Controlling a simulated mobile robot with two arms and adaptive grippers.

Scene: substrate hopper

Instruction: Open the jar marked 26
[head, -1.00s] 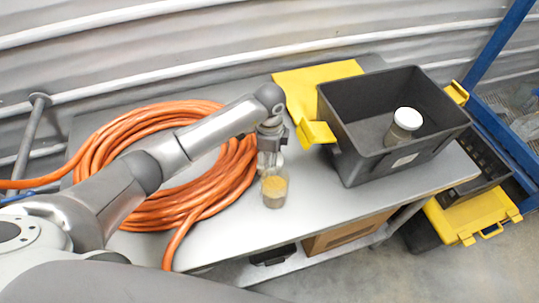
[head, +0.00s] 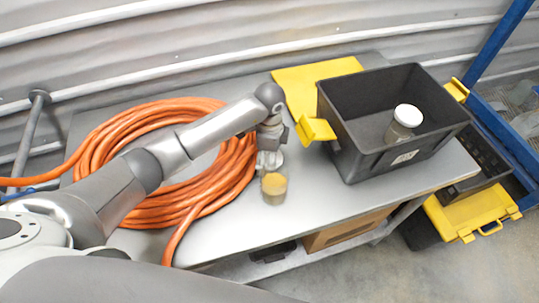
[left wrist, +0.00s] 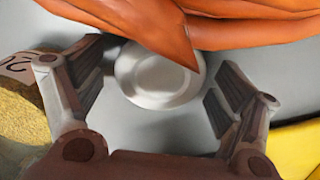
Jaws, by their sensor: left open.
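A clear jar with yellow-brown contents (head: 274,190) stands upright on the grey table, with no lid on its mouth. In the left wrist view the jar's grainy contents (left wrist: 18,115) fill the left edge, beside part of an upside-down label with a 2. A round whitish lid (left wrist: 158,78) lies beside the jar; it also shows in the head view (head: 270,160). My left gripper (head: 269,151) is open just above the lid, its fingers apart on either side of it in the left wrist view (left wrist: 155,100). My right gripper is not in view.
A coiled orange hose (head: 105,140) lies close behind and left of the lid. A black crate (head: 360,165) at the right holds another jar with a white lid (head: 408,115). The table front is clear.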

